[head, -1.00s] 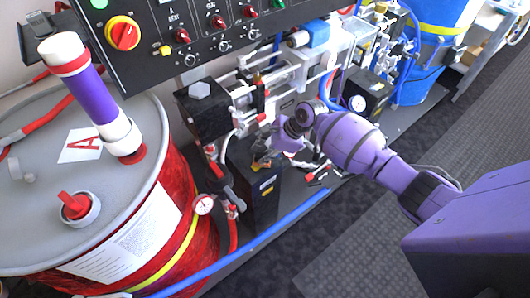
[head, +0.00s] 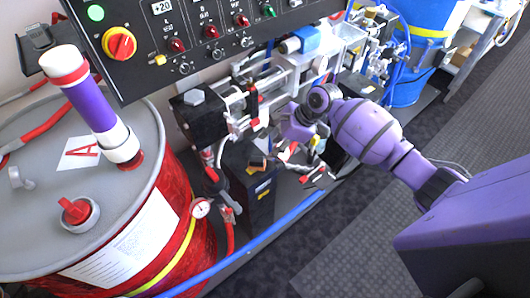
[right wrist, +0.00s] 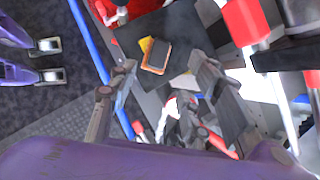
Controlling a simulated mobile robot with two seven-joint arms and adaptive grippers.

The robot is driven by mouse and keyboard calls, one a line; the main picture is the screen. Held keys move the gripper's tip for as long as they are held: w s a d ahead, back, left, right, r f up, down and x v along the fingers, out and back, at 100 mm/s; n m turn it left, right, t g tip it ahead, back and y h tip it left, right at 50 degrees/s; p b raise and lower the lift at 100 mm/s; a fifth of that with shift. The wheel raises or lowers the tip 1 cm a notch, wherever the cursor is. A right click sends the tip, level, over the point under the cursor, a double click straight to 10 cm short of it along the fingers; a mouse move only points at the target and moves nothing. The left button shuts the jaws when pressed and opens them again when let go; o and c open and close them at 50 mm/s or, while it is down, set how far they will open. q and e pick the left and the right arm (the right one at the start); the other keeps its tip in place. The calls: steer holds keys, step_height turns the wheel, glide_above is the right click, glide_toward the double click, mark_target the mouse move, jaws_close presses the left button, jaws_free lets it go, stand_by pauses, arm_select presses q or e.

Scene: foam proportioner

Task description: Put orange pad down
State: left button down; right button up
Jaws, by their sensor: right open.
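The orange pad (right wrist: 157,55) lies on top of a black box, with a dark grey piece on its upper face and a yellow piece at its edge. In the head view the pad (head: 258,164) is small, and its details are hard to make out. My right gripper (right wrist: 165,74) is open, with its two fingers spread apart and nothing between them. In the head view the right gripper (head: 292,146) is above and to the right of the pad, clear of it. My left gripper cannot be made out in either view.
The black box (head: 263,196) stands below the pump assembly (head: 250,98). A red drum (head: 180,205) stands to the left, and a control panel (head: 200,40) is above. A blue hose (head: 275,228) runs along the front. The grey floor (head: 345,240) at the lower right is clear.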

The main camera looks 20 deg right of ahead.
arm_select(q)
steer(key=shift+s+a+f, duration=0.1)
steer(key=shift+s, duration=0.4)
arm_select(e)
steer(key=v, duration=0.3)
steer(key=shift+s+d+r, duration=0.1)
steer(key=shift+s+r, duration=0.05)
steer(key=shift+r, duration=0.05)
steer(key=s+a+f+n+t+h, duration=0.2)
steer(key=s+a+f+n+t, duration=0.15)
steer(key=s+f+n, duration=1.1)
arm_select(q)
steer(key=shift+w+r, duration=0.2)
steer(key=shift+w, duration=0.05)
arm_select(e)
steer(key=s+f+n+t+h, duration=0.1)
steer(key=s+n, duration=0.6)
steer(key=s, duration=1.2)
steer(key=shift+d+f+t+h, duration=0.35)
steer(key=shift+t+h, duration=0.2)
steer(key=shift+h, duration=0.65)
arm_select(q)
steer(key=shift+w+r+p, duration=0.25)
steer(key=shift+r+p, duration=0.2)
steer(key=shift+p, duration=0.2)
arm_select(e)
steer(key=shift+w+a+r+n, duration=0.1)
steer(key=shift+w+r+n, duration=0.2)
steer(key=shift+r, duration=0.2)
